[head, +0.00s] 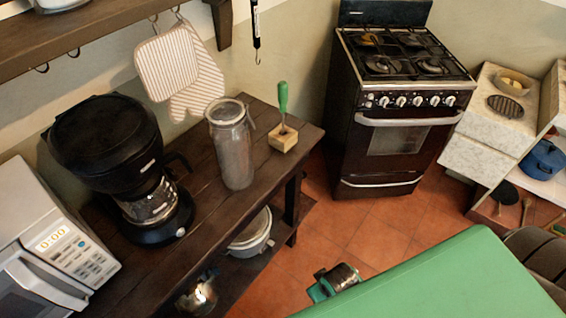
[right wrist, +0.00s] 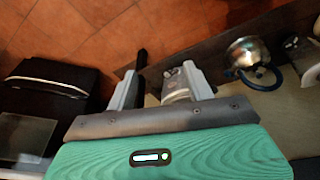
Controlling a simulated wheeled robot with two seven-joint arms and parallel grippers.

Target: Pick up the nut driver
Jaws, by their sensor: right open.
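The nut driver (head: 283,103) has a green handle and stands upright in a small wooden block (head: 284,139) near the right end of the dark wooden table, beside a tall glass jar. Part of my right arm with green and black parts shows low in the head view, well below and to the right of the table, apart from the nut driver. In the right wrist view my right gripper (right wrist: 160,88) is open, its two grey fingers spread, nothing clearly held. I cannot make out the nut driver there. My left gripper is not in view.
The glass jar (head: 232,145) and a black coffee maker (head: 115,145) stand on the table (head: 185,240), with a microwave (head: 50,250) at left. A pot (head: 252,238) sits on the lower shelf. Oven mitts (head: 175,65) hang above. Tiled floor (head: 375,235) separates the table from the stove (head: 400,140).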

